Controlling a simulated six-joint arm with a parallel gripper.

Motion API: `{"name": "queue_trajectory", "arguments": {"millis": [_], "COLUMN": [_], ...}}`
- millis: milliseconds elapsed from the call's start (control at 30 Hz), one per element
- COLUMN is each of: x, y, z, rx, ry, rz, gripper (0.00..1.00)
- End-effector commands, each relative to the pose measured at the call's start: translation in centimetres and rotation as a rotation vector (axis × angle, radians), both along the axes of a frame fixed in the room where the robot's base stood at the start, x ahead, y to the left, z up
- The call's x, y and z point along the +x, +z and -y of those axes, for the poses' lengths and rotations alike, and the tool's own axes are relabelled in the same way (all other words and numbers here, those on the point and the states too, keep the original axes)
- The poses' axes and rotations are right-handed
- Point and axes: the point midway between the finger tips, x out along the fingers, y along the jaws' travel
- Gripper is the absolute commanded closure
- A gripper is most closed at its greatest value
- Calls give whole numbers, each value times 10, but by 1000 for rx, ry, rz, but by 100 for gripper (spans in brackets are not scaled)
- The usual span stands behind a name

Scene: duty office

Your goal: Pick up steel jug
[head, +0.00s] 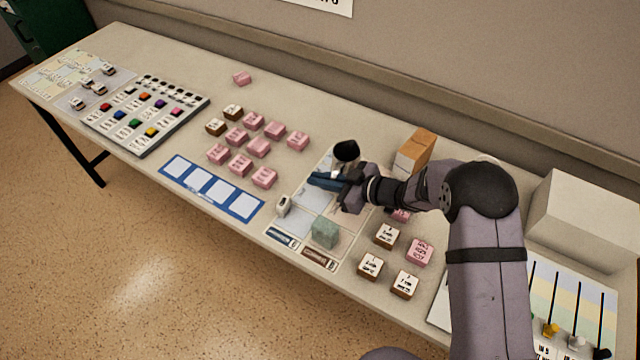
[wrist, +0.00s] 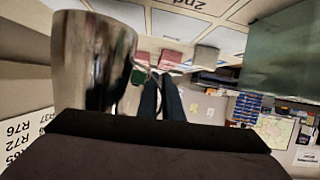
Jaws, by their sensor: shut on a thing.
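The steel jug (wrist: 92,60) shows large and shiny at the upper left of the wrist view. In the head view its dark mouth (head: 346,150) shows just behind my gripper (head: 322,180), and its lower part is mostly hidden. My gripper's dark blue fingers also show in the wrist view (wrist: 162,92), close together beside the jug's body. They are shut on the jug, seemingly at its handle side; the exact contact is hard to see. I cannot tell whether the jug's base touches the table.
A green block (head: 325,232) and a small white object (head: 283,206) stand on the printed mat in front. An orange-and-white box (head: 414,152) is close behind my wrist. Pink blocks (head: 258,147) lie to the left, white-topped blocks (head: 387,236) to the right. A large white box (head: 590,215) stands far right.

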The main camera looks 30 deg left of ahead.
Motion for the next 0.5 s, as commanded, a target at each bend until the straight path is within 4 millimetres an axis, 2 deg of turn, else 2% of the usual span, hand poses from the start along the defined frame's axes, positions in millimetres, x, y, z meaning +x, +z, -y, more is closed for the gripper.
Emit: {"name": "queue_trajectory", "arguments": {"millis": [500], "x": [1], "y": [45], "z": [0], "rx": [3], "ry": [0], "rz": [4], "gripper": [100]}}
